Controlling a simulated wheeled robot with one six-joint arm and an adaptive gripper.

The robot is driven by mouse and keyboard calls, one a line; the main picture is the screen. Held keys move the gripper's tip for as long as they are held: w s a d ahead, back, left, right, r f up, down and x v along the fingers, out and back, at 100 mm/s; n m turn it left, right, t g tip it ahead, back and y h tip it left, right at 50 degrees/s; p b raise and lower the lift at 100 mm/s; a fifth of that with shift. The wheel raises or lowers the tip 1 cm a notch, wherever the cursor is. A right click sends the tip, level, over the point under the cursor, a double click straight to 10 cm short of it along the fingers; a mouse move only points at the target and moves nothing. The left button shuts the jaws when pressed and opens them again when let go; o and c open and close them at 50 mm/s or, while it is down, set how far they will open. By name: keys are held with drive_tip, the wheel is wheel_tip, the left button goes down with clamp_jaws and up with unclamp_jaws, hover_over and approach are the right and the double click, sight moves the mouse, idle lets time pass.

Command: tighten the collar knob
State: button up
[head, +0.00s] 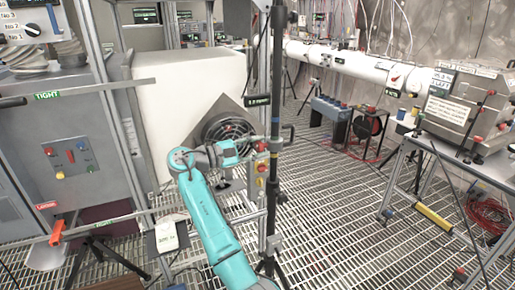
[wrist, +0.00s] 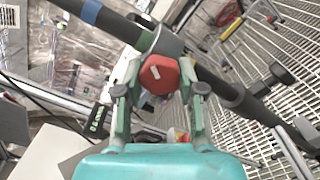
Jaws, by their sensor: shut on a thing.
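A red collar knob (wrist: 158,73) with a pale mark on its face sits between the fingers of my gripper (wrist: 161,84) in the wrist view. My gripper is shut on it, one finger at each side. Behind the knob, a grey collar (wrist: 166,42) goes around a dark pole (wrist: 113,21) that runs aslant in that view. In the head view the pole (head: 276,85) stands upright, and my gripper (head: 258,147) reaches it from the left. The knob is small there and partly hidden by the fingers.
A small box with red and yellow buttons (head: 262,168) is just below my gripper. A grey cabinet (head: 75,140) with long bars stands left, and a metal frame table (head: 430,165) stands right. The grating floor (head: 340,220) between pole and table is mostly clear.

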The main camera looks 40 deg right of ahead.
drive_tip(key=shift+m, duration=1)
drive_tip(key=o, duration=1.2)
drive_tip(key=shift+c, duration=0.2)
drive_tip(key=shift+a, duration=0.1)
drive_tip(key=v, duration=1.1)
drive_tip(key=shift+w+a, duration=0.2)
drive_tip(key=shift+a, duration=0.15)
drive_tip(key=shift+r, duration=0.1)
